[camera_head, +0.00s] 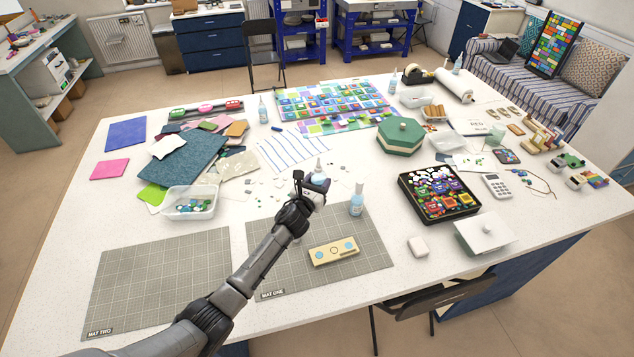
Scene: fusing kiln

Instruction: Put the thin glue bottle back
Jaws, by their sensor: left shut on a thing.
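My left gripper (312,190) is over the far part of mat one. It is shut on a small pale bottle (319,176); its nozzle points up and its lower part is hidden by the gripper. Another light-blue bottle (356,203) with a white nozzle stands upright on the mat, just right of the gripper. A pale wooden block (321,257) with round marks on top lies on mat one (275,282), nearer me. I cannot tell from the view how thin the held bottle is. My right gripper is not in view.
Mat two (150,285) lies bare at left. A clear tub (190,213) of glass bits is left of the gripper. A black tray (466,211) of colored pieces and a white box (484,245) stand at right. More bottles (262,110) stand farther back.

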